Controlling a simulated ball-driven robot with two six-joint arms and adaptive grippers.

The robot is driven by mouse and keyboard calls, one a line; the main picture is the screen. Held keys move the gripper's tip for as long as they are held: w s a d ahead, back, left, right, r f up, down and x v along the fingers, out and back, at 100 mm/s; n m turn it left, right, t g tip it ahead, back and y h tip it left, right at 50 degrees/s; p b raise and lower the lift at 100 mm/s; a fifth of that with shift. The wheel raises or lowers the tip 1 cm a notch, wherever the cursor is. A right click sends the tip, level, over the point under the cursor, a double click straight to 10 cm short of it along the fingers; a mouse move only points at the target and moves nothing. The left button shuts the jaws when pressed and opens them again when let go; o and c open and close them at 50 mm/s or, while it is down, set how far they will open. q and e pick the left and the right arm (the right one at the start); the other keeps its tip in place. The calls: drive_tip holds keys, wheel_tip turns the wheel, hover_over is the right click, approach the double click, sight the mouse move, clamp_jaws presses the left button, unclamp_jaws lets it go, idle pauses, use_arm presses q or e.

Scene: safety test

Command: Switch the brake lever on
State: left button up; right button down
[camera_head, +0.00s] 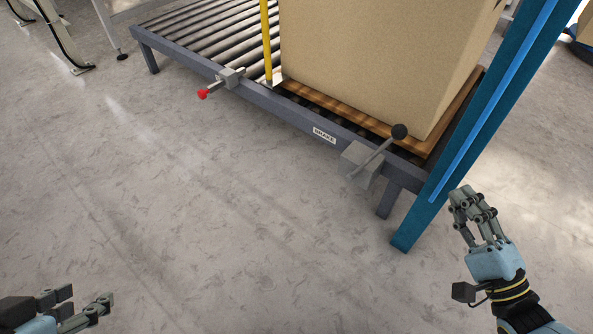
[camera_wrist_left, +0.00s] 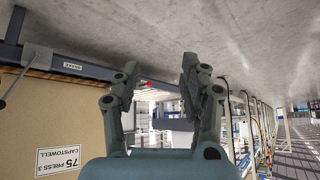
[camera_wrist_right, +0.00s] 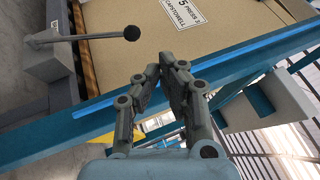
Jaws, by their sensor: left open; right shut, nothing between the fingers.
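The brake lever (camera_head: 378,152) is a grey rod with a black ball knob on a grey block, mounted on the front rail of the roller conveyor. In the head view its rod slants up to the right. The lever also shows in the right wrist view (camera_wrist_right: 85,37) and at the left edge of the left wrist view (camera_wrist_left: 15,90). My right gripper (camera_head: 470,194) is shut and empty, to the right of the lever beyond the blue post, touching nothing I can see. My left gripper (camera_head: 90,297) is open and empty at the lower left, far from the lever.
A label reading BRAKE (camera_head: 324,135) is on the rail. A large cardboard box (camera_head: 375,65) stands on a wooden pallet on the rollers (camera_head: 195,40). A blue post (camera_head: 470,135) stands between my right gripper and the lever. A red-tipped device (camera_head: 203,94) and yellow post (camera_head: 267,40) are further left.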

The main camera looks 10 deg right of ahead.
use_arm(q)
drive_tip(key=shift+g, duration=0.3)
drive_tip(key=s+f+b, duration=0.3)
drive_tip(key=s+f, duration=0.1)
drive_tip(key=shift+a+f, duration=0.1)
drive_tip(key=shift+a, duration=0.05)
use_arm(e)
drive_tip(key=shift+n+y, duration=0.3)
drive_tip(key=f, duration=0.4)
drive_tip(key=shift+w+f, duration=0.25)
drive_tip(key=shift+f, duration=0.15)
drive_tip(key=shift+w, duration=0.1)
drive_tip(key=b, duration=0.2)
approach(404, 136)
drive_tip(key=x, duration=0.7)
use_arm(q)
wheel_tip(404, 136, down, 3)
drive_tip(key=t, duration=0.2)
drive_tip(key=shift+r+t, duration=0.2)
drive_tip(key=shift+t, duration=0.2)
use_arm(e)
drive_tip(key=shift+w+d, duration=0.1)
